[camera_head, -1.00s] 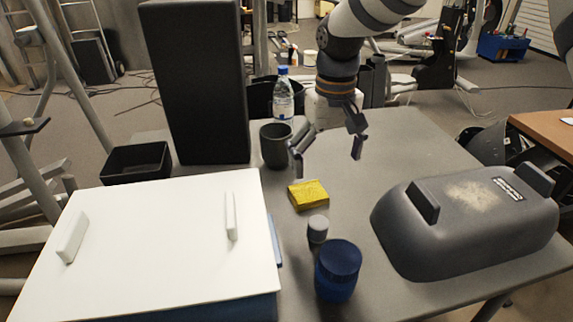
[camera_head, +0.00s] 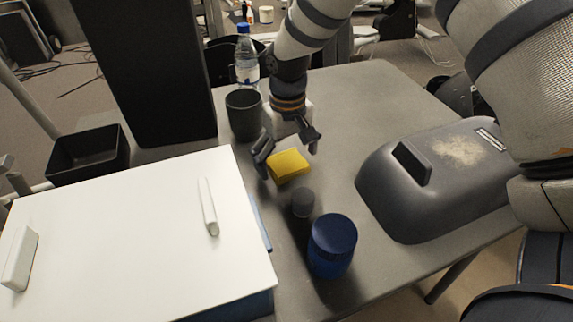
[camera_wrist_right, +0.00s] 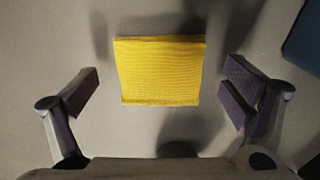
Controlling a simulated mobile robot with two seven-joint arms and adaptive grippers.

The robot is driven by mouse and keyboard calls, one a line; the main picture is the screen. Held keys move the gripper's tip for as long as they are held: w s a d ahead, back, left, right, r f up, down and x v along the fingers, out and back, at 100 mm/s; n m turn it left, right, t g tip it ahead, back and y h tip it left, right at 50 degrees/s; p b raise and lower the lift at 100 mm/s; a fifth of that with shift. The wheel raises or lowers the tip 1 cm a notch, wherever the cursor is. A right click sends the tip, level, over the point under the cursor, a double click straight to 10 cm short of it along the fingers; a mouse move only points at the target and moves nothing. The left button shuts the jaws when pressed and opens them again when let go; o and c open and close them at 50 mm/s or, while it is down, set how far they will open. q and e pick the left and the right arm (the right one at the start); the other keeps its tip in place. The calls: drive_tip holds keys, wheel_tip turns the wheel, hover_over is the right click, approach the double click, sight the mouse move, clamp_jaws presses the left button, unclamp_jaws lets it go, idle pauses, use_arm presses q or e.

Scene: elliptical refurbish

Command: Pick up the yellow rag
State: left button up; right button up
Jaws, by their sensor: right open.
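The yellow rag (camera_head: 288,165) is a small folded block lying on the grey table. My right gripper (camera_head: 287,150) is open above it, with one finger to each side of the rag. In the right wrist view the rag (camera_wrist_right: 159,71) lies between and just ahead of the two open fingertips (camera_wrist_right: 160,92), with clear gaps on both sides. Nothing is held. My left gripper is not in view.
A small grey cylinder (camera_head: 303,202) and a blue jar (camera_head: 332,246) stand in front of the rag. A dark cup (camera_head: 243,115) and a bottle (camera_head: 246,62) stand behind.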

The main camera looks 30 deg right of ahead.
sight(287, 162)
drive_tip(key=shift+r, duration=0.1)
drive_tip(key=c, duration=1.1)
drive_tip(key=shift+c, duration=0.2)
wheel_tip(287, 162, up, 10)
drive_tip(key=p, duration=0.1)
drive_tip(key=o, duration=0.5)
drive_tip(key=shift+c, duration=0.2)
drive_tip(key=c, duration=0.4)
